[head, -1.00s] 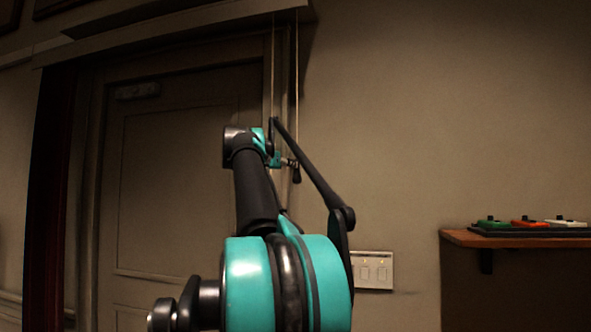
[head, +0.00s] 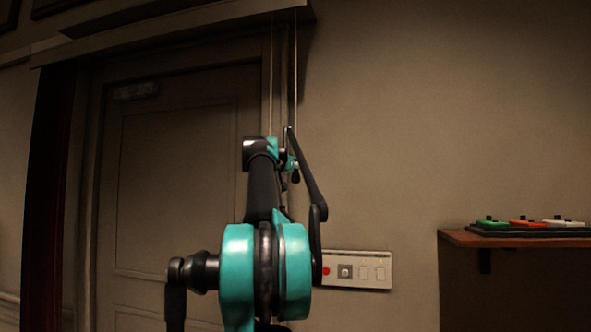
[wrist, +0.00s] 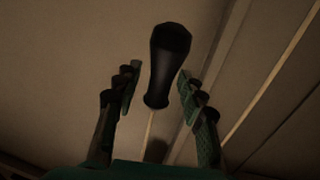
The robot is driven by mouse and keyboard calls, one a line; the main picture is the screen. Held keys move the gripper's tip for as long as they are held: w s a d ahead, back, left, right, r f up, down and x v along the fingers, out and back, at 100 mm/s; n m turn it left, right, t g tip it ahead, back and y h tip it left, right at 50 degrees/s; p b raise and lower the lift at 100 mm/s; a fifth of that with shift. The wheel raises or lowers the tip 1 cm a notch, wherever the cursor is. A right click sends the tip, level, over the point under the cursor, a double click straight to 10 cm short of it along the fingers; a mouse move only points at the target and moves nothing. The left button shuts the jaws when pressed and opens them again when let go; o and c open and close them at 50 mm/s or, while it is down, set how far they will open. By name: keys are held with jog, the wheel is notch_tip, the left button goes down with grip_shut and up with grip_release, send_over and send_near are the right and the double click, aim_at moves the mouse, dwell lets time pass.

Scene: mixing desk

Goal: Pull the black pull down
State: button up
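The black pull (head: 296,177) hangs at the lower end of the right-hand cord (head: 296,80), beside the door frame in the head view. In the wrist view the pull (wrist: 168,65) is a dark, flared handle lying between my gripper's two fingers, with its wide end beyond the fingertips. My gripper (wrist: 161,80) is open, one finger on each side of the pull, with narrow gaps that look clear of it. In the head view my arm hides most of the gripper.
A second cord (head: 271,75) hangs just left, its lower end hidden behind my arm. A door (head: 180,190) stands at left. A wall panel (head: 358,270) with a red button and switches is low at right. A wooden shelf (head: 460,240) holds green, red and white button boxes.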

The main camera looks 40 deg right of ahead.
grip_shut()
notch_tip(320, 180, down, 56)
jog(key=shift+r, duration=0.2)
dwell(0.4)
jog(key=shift+o, duration=0.5)
grip_release()
jog(key=v, duration=1.2)
